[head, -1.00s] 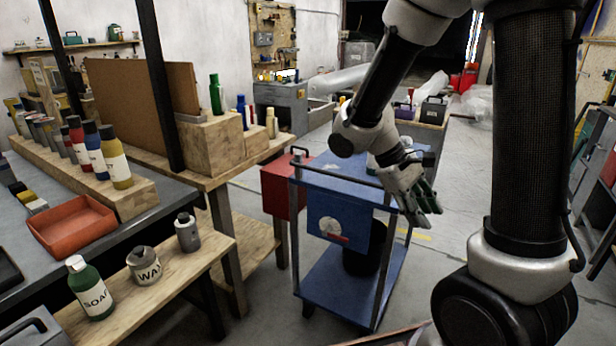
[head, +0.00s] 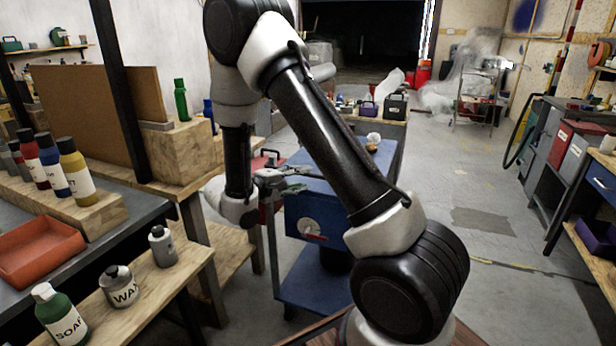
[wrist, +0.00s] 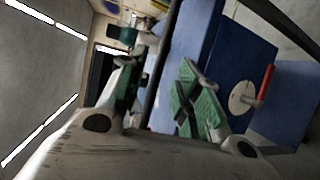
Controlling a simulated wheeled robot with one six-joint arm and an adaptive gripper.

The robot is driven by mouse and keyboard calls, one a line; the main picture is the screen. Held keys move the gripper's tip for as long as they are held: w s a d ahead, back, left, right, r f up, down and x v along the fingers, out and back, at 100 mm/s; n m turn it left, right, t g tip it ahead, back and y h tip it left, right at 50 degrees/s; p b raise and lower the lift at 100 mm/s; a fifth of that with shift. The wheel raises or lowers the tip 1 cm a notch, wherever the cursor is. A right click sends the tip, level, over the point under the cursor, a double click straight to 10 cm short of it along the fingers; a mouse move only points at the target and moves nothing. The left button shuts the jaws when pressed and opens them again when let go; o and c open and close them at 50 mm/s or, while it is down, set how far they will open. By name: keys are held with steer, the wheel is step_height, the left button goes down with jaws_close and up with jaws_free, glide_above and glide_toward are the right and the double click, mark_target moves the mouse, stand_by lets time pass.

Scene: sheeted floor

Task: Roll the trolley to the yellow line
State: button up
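The blue trolley (head: 306,275) stands on the floor at the middle of the head view, with a lower shelf and a blue panel bearing a white disc and red lever. My arm hides its right side. My gripper (head: 284,181) is at the near top edge of the trolley, by its handle end. In the wrist view my gripper (wrist: 160,92) has its green-padded fingers apart. A dark bar passes between or behind them; I cannot tell which. The yellow line (head: 520,266) is a faint, worn strip on the floor at right.
A workbench with bottles and a red tray (head: 42,240) stands along the left, close to the trolley. Shelving (head: 575,150) lines the right. Open floor lies between trolley and shelving.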

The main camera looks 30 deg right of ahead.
steer(key=x, duration=0.6)
steer(key=shift+s, duration=0.1)
jaws_close()
